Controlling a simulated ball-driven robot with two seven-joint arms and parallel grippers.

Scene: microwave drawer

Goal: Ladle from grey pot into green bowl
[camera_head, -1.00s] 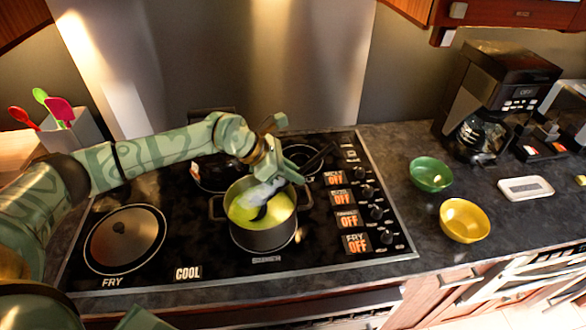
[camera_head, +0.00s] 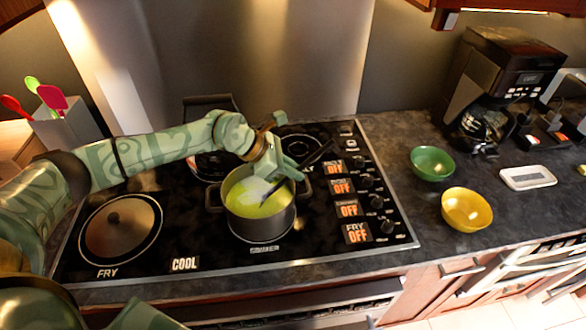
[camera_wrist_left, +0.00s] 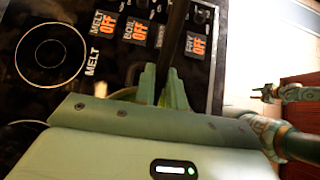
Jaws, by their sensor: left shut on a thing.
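The grey pot (camera_head: 258,228) stands on a front burner, holding yellow-green soup (camera_head: 243,207). My left gripper (camera_head: 283,172) is over the pot's right side, shut on the black handle of the ladle (camera_head: 318,153). The ladle slants from the upper right down into the soup; its bowl is hidden. In the left wrist view the fingers (camera_wrist_left: 163,88) close around the dark handle (camera_wrist_left: 175,35). The green bowl (camera_head: 432,163) stands empty on the counter right of the stove.
A yellow bowl (camera_head: 466,209) stands in front of the green bowl. A coffee maker (camera_head: 495,90) is behind them, and a white dish (camera_head: 528,177) is to the right. Stove knobs lie between pot and bowls.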

